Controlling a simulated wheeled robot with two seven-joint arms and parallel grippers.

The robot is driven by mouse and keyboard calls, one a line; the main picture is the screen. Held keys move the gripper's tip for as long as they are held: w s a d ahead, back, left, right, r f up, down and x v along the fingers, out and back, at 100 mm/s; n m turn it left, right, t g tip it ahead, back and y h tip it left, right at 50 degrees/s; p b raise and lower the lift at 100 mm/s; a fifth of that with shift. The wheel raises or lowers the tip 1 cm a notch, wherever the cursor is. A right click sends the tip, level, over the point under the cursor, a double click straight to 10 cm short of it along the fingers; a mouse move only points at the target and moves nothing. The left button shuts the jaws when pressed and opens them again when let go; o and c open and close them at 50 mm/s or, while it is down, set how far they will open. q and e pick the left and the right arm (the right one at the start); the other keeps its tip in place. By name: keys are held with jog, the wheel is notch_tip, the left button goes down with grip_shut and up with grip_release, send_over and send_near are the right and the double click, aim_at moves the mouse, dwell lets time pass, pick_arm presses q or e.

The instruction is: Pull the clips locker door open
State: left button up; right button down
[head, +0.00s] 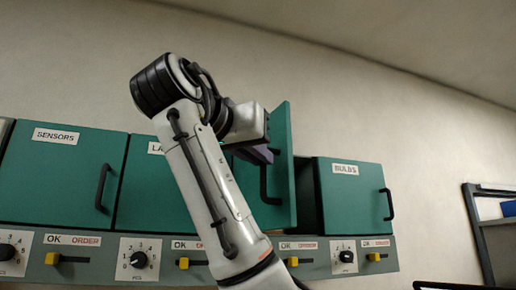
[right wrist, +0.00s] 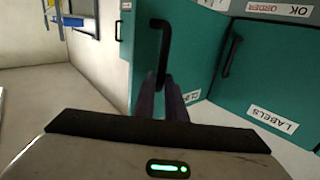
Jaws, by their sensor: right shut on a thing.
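The clips locker door (head: 283,160) is a green panel standing swung out from the row, between the locker whose label starts "LA" and the bulbs locker. In the right wrist view the door (right wrist: 143,65) shows its front, with a black bar handle (right wrist: 164,38). The handle also shows in the head view (head: 264,186). My right gripper (head: 264,152) is at the upper part of this handle; in the right wrist view its dark fingers (right wrist: 164,100) are closed on the bar. A partly hidden label (right wrist: 193,97) is beside the fingers. My left gripper is not in view.
The labels locker (right wrist: 265,75) and sensors locker (head: 62,175) are shut. The bulbs locker (head: 352,195) appears shut. A grey panel (head: 105,262) with knobs and yellow switches runs below. A shelf unit (head: 492,225) stands at the right.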

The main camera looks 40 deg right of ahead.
jog(key=shift+w+d, duration=0.1)
jog(key=shift+w, duration=0.4)
jog(key=c, duration=2)
grip_release()
jog(key=shift+w+f, duration=0.15)
jog(key=shift+o, duration=0.9)
jog(key=shift+w+d+f, duration=0.1)
jog(key=shift+w+f, duration=0.15)
jog(key=shift+w, duration=0.4)
jog(key=shift+s, duration=0.15)
jog(key=shift+r, duration=0.1)
jog(key=b+v, duration=0.2)
jog(key=v, duration=0.8)
